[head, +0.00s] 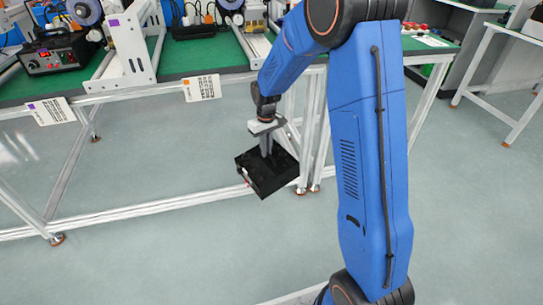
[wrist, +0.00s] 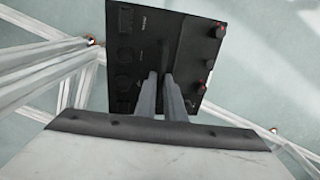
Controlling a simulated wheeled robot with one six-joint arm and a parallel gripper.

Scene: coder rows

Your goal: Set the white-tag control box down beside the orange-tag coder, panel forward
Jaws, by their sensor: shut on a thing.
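A black control box (head: 262,178) hangs tilted in my gripper (head: 266,150), in front of the table frame and below the table top. My gripper is shut on it from above. A small white and red patch shows on its left side, too small to read as a tag. In the wrist view the box (wrist: 132,60) lies past my two grey fingers (wrist: 163,95), which close on a raised part at its middle. Its sockets lie left and its red-marked knobs right. I cannot make out the orange-tag coder; my arm hides part of the table.
A green-topped table (head: 178,58) on a metal frame runs across the back. Labelled cards (head: 201,88) hang on the front edge. Open floor (head: 150,255) lies in front.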

